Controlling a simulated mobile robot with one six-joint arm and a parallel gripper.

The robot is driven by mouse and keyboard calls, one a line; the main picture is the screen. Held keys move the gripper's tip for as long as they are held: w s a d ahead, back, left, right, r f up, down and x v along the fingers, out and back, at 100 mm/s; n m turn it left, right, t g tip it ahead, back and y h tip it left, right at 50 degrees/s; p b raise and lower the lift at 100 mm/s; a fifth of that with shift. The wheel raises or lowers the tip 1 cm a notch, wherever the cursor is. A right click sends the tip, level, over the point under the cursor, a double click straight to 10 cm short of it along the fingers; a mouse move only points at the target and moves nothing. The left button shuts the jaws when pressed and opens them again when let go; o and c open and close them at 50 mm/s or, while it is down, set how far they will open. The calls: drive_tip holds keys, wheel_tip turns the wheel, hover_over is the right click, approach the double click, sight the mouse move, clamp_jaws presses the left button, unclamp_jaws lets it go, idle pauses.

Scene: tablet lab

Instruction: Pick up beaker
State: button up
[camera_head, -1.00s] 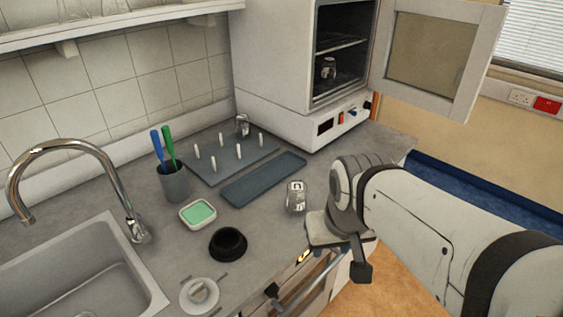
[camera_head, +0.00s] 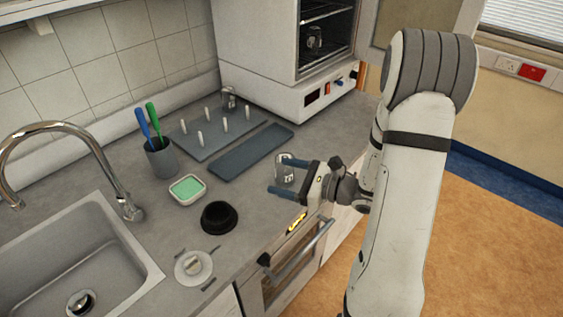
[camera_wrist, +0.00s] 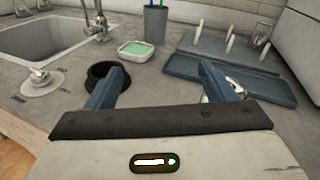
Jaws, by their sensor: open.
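A small clear glass beaker (camera_head: 284,174) with dark markings stands on the grey counter near its front edge. My gripper (camera_head: 276,175) is open and empty, its two blue fingers pointing left over the counter. In the head view the upper finger crosses in front of the beaker's upper part. In the wrist view my gripper (camera_wrist: 160,70) shows its fingers apart, and glass of the beaker (camera_wrist: 236,86) shows beside the right finger, which partly hides it. I cannot tell whether they touch. Another glass vessel (camera_head: 228,98) stands by the peg rack, and one more (camera_head: 314,38) is inside the oven.
A black round holder (camera_head: 219,217), a green sponge dish (camera_head: 187,189) and a cup with brushes (camera_head: 160,158) stand left of my gripper. The peg rack (camera_head: 190,147) and a flat dark tray (camera_head: 236,160) lie behind. The sink (camera_head: 130,235) is left; the oven (camera_head: 262,85) is open.

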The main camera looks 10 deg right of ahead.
sight(285, 170)
drive_tip(key=w+d+f+m+t+h, duration=0.1)
drive_tip(key=d+m, duration=0.1)
drive_tip(key=w+d+f+m+t+h, duration=0.1)
drive_tip(key=d+t, duration=0.1)
drive_tip(key=w+d+f+m+t+h, duration=0.1)
drive_tip(key=d+m, duration=0.1)
drive_tip(key=shift+w+d+f+m+t, duration=0.15)
drive_tip(key=shift+w+f+m+t, duration=0.1)
drive_tip(key=shift+m+t, duration=0.05)
drive_tip(key=p+x, duration=0.1)
drive_tip(key=x, duration=0.1)
drive_tip(key=p+x, duration=0.1)
drive_tip(key=x, duration=0.2)
drive_tip(key=p+x, duration=0.1)
drive_tip(key=x, duration=0.1)
drive_tip(key=shift+w+f, duration=0.3)
drive_tip(key=shift+w, duration=0.05)
drive_tip(key=shift+c, duration=0.3)
drive_tip(key=c, duration=1.1)
drive_tip(key=shift+r, duration=0.2)
